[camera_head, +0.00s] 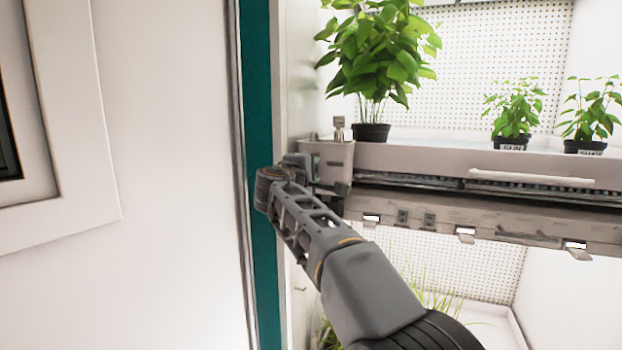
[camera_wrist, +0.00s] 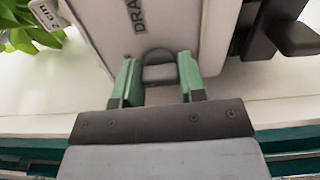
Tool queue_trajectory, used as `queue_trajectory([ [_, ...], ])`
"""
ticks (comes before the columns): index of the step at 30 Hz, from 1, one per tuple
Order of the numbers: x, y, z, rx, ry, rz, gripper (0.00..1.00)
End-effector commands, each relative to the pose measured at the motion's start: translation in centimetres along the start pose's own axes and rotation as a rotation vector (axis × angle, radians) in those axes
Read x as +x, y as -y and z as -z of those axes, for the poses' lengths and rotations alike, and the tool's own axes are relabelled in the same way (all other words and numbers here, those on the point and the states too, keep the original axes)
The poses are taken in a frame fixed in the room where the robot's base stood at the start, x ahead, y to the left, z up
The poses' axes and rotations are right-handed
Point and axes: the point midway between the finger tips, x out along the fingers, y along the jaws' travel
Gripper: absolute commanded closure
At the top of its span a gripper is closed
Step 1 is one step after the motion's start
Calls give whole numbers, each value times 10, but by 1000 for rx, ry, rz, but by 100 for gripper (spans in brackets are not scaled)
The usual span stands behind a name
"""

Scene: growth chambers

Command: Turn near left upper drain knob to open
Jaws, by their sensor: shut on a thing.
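The drain knob (camera_wrist: 158,74) is a small grey piece with a rounded top. It sits on the face of a pale drain box (camera_wrist: 115,25) whose partly cut-off lettering reads "DRA" in the wrist view. My gripper (camera_wrist: 158,68) has its two green fingers on either side of the knob and is shut on it. In the head view the drain box (camera_head: 336,161) is at the left end of the upper shelf, with my gripper (camera_head: 306,166) at its front. The knob is hidden there behind my gripper and wrist.
A large leafy plant in a black pot (camera_head: 371,132) stands right beside the box on the upper shelf (camera_head: 450,158). Smaller potted plants (camera_head: 513,110) stand farther right. A teal door-frame edge (camera_head: 258,110) is close on the left. Grass-like plants (camera_head: 430,290) grow below.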

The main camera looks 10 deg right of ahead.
Motion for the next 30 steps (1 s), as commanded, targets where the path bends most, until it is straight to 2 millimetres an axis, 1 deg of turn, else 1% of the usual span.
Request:
queue_trajectory([
  [1, 0, 3, 0, 13, 2, 3, 86],
  [9, 1, 2, 0, 56, 3, 2, 86],
  [21, 1, 2, 0, 60, 3, 3, 86],
  [22, 1, 2, 0, 59, 3, 3, 60],
  [29, 0, 1, 0, 59, 1, 2, 38],
  [30, 0, 1, 0, 59, 1, 2, 37],
])
